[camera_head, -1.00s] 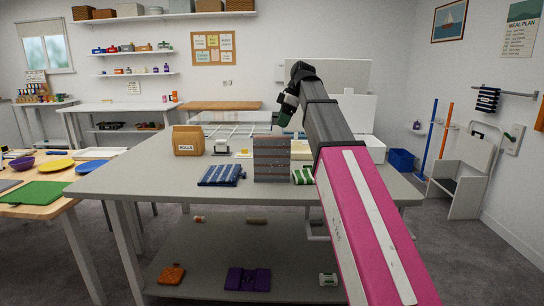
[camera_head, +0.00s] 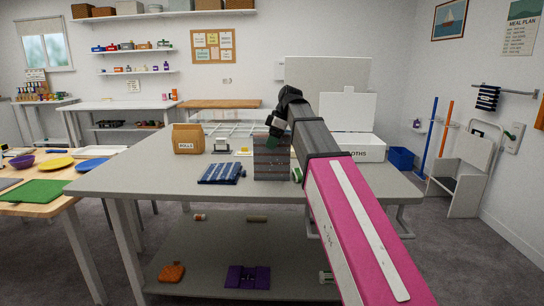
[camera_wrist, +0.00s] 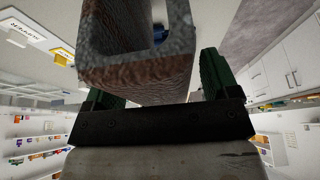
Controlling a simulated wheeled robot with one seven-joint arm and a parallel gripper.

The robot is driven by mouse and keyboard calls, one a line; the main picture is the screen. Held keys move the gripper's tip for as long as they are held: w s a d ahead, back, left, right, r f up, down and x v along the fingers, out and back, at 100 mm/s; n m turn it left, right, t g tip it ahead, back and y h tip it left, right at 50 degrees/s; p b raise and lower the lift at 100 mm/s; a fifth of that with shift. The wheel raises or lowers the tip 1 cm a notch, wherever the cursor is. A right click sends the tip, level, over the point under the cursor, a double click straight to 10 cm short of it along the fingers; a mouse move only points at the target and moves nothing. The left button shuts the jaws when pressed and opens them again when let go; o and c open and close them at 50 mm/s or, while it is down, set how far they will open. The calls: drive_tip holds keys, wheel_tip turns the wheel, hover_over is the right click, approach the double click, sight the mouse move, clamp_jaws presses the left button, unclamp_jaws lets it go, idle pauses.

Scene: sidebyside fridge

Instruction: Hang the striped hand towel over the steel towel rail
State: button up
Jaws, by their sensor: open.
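A grey hand towel with dull red stripes (camera_head: 271,163) stands upright, folded, near the front of the grey table. In the wrist view the towel (camera_wrist: 140,72) is large, a thick U-shaped fold between my fingers. My gripper (camera_head: 276,132) is at the towel's top in the head view. It is open, with a green finger on either side of the fold in the wrist view (camera_wrist: 160,82). I cannot tell whether the fingers touch it. The steel towel rail (camera_head: 514,92) is on the right wall, with a dark blue striped towel (camera_head: 487,98) hanging on it.
A folded blue striped cloth (camera_head: 221,173) lies left of the towel. A green striped cloth (camera_head: 297,175) is partly hidden by my arm.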

drive_tip(key=shift+f, duration=0.2)
idle(0.3)
drive_tip(key=c, duration=1.4)
drive_tip(key=shift+o, duration=0.2)
drive_tip(key=shift+r, duration=0.1)
